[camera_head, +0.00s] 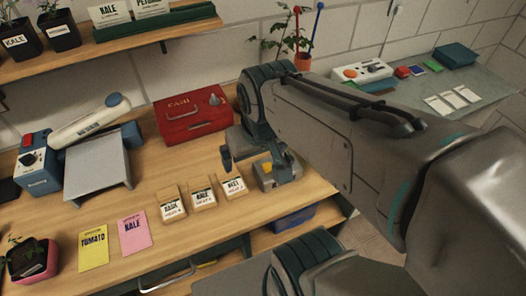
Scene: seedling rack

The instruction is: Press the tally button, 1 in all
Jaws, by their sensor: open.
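My gripper (252,164) is open above the front right part of the wooden bench, right of the red cash box. A small yellow piece (266,168) shows by its fingers, partly hidden by them. I cannot tell whether it is the tally button or whether a finger touches it. A white box (375,73) with a round orange button (350,73) stands on the grey table at the back right, far from my gripper. No tally label can be read on either.
The red cash box (190,122) stands behind three seed packets (203,193). A blue device (37,165) and a grey-topped stand (97,165) are at left. Yellow and pink cards (134,229) lie in front. A potted plant (302,62) stands behind my arm.

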